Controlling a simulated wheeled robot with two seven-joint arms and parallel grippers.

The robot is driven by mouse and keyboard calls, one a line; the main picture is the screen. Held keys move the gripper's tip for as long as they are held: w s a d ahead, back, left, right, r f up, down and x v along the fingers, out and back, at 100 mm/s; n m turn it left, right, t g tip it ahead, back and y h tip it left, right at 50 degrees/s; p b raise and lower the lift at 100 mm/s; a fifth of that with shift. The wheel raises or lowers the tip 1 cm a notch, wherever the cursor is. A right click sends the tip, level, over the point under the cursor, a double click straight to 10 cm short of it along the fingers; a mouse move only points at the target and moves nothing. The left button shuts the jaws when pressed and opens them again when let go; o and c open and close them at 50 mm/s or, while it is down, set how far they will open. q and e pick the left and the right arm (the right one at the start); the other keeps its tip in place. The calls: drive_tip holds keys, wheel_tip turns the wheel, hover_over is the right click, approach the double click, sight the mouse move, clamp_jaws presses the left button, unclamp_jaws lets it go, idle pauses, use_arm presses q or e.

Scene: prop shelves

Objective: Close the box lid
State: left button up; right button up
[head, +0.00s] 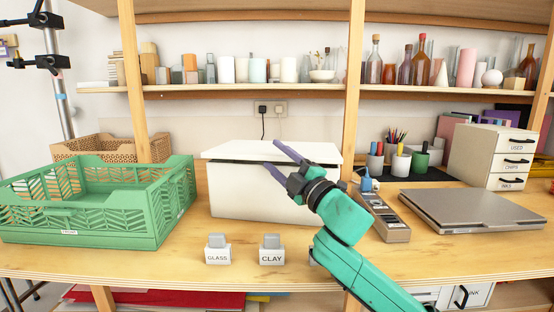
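The white box (258,195) stands in the middle of the wooden table. Its white lid (240,150) lies nearly flat over the top, with a dark gap showing along the front edge. My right gripper (262,152) is at the lid's front edge, in front of the box's right half. Its purple fingers are spread, one over the lid and the other along the gap. I cannot tell whether they touch the lid. Nothing shows between them. The gripper and arm hide part of the box's right front. My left gripper is out of view.
A green crate (85,232) stands left of the box, with a brown basket (88,150) behind it. GLASS (217,254) and CLAY (271,255) blocks stand in front. A grey tray (388,222), a laptop (470,208) and a drawer unit (490,155) are on the right.

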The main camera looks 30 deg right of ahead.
drive_tip(key=shift+s, duration=0.1)
drive_tip(key=shift+s+d+f, duration=0.15)
drive_tip(key=shift+s+f, duration=0.05)
drive_tip(key=shift+s, duration=0.05)
use_arm(q)
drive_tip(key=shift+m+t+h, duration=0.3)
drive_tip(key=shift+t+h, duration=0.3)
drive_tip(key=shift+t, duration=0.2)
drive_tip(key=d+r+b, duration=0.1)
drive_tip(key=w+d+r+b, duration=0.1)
drive_tip(key=b, duration=0.1)
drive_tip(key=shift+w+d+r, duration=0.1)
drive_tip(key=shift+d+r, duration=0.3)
use_arm(e)
drive_tip(key=v, duration=1.3)
drive_tip(key=shift+s, duration=0.35)
